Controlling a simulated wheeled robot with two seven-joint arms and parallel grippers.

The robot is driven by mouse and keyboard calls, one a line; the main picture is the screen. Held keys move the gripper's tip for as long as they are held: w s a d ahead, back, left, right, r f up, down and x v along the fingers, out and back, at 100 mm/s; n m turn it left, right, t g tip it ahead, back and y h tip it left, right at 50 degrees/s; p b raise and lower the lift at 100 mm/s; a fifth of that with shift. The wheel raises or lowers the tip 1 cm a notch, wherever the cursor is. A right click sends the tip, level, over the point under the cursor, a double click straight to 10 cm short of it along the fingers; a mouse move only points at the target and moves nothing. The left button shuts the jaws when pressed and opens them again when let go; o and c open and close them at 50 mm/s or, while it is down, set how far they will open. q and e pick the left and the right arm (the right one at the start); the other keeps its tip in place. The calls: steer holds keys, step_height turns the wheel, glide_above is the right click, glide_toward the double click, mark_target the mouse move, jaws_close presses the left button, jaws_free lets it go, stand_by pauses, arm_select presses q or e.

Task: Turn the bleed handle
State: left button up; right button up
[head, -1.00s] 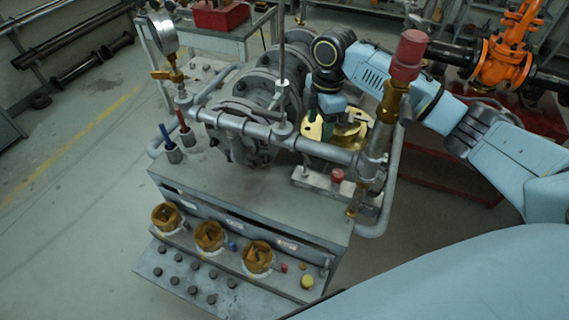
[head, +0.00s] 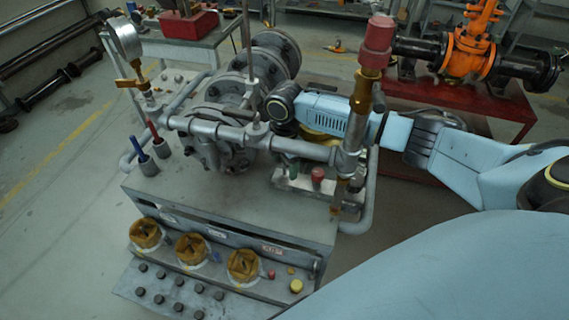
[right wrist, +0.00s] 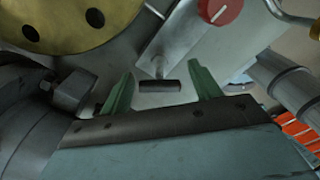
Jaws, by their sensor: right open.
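A short dark bar on a small grey stem (right wrist: 160,86), which looks like the bleed handle, shows in the right wrist view, below a grey block. My right gripper (right wrist: 163,78) is open, with its two green fingers on either side of the bar. The bar lies between them, and I see gaps, so it is not gripped. In the head view my right gripper (head: 293,170) is mostly hidden behind the grey pipe, with only a bit of green showing. The handle cannot be made out there. My left gripper is not in view.
A red knob (head: 318,174) on the grey block is close to the gripper; it also shows in the right wrist view (right wrist: 220,8). A horizontal grey pipe (head: 300,149) and a red-capped upright valve (head: 376,45) stand near my arm. A brass disc (right wrist: 65,22) is at left.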

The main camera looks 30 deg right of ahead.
steer(key=shift+f, duration=0.3)
steer(key=c, duration=1)
steer(key=shift+r+n+p, duration=0.1)
steer(key=shift+n+p, duration=0.6)
steer(key=shift+p, duration=0.05)
steer(key=shift+n+p, duration=0.85)
steer(key=shift+n, duration=0.25)
steer(key=n+p, duration=0.1)
steer(key=n, duration=0.1)
steer(key=shift+n, duration=0.3)
steer(key=shift+n+p, duration=0.4)
steer(key=shift+n, duration=0.9)
